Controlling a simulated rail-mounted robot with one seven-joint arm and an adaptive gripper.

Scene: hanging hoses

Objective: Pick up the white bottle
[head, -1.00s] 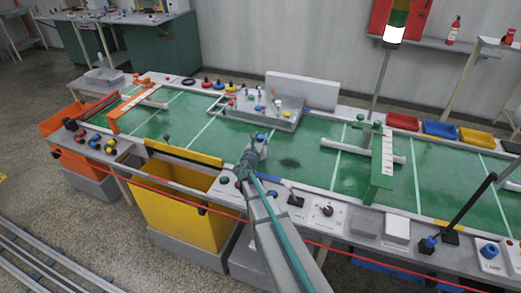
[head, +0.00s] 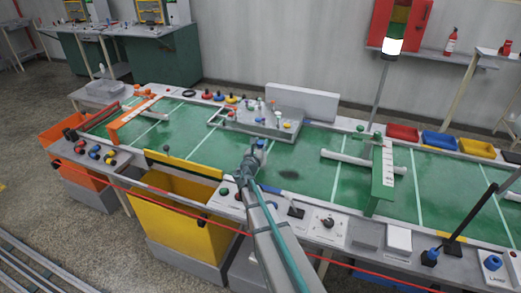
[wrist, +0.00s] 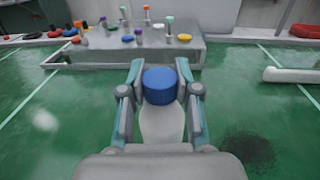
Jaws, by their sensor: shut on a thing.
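The white bottle (wrist: 161,124) has a blue cap (wrist: 160,85) and stands between the two fingers in the wrist view. My gripper (wrist: 160,95) is shut on it, with one finger on each side near the cap.
A grey raised fixture (head: 270,122) with coloured knobs stands just behind. A green gate-like bar (head: 382,175) is to the right. A yellow bin (head: 185,210) sits below the front edge at left. Open green surface lies to the right of my gripper.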

